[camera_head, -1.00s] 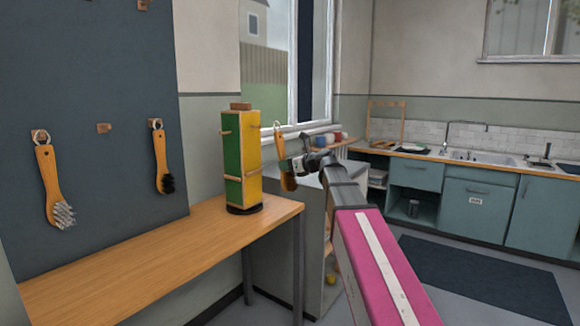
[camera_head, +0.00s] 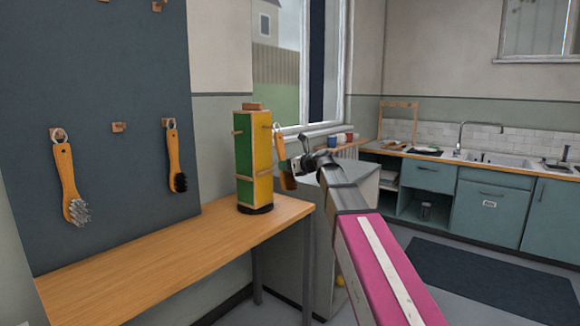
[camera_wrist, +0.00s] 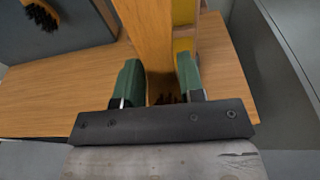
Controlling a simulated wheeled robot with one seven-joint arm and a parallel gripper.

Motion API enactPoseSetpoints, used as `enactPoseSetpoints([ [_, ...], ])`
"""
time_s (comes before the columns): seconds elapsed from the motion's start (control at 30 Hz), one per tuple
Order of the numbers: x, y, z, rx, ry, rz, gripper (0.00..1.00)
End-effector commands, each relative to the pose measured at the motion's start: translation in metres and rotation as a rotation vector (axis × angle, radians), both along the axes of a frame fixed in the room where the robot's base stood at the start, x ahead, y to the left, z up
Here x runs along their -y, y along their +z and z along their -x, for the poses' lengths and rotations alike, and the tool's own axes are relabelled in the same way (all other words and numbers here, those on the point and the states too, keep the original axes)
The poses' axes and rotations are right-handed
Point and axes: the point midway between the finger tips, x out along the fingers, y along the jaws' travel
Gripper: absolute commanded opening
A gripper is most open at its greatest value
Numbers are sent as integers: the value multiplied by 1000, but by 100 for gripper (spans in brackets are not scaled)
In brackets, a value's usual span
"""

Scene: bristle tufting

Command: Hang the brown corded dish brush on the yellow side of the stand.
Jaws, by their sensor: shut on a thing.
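The stand (camera_head: 243,160) is upright on the wooden table, with a green face at left and a yellow side (camera_head: 264,160) at right. My gripper (camera_head: 291,169) is just right of the yellow side. It is shut on a wooden-handled brush (camera_head: 281,150), held upright with its loop at the top. In the wrist view the brush handle (camera_wrist: 150,40) runs between the green fingers of my gripper (camera_wrist: 160,85), with dark brown bristles low between them. The yellow side (camera_wrist: 183,48) shows close behind the handle. I cannot tell whether the loop touches a peg.
Two other brushes, one with pale bristles (camera_head: 68,185) and one with black bristles (camera_head: 174,160), hang on the dark wall board (camera_head: 100,60). The table (camera_head: 170,255) is clear left of the stand. A grey cabinet (camera_head: 350,185) stands behind my arm.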

Motion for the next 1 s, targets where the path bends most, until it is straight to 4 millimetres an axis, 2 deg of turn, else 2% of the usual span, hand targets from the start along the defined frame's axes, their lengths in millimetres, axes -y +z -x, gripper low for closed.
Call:
enactPoseSetpoints([
  [0.43, -21, -2, -17, 0, 1, 0, 11],
  [1.0, -28, -8, -22, 1, 0, -1, 11],
])
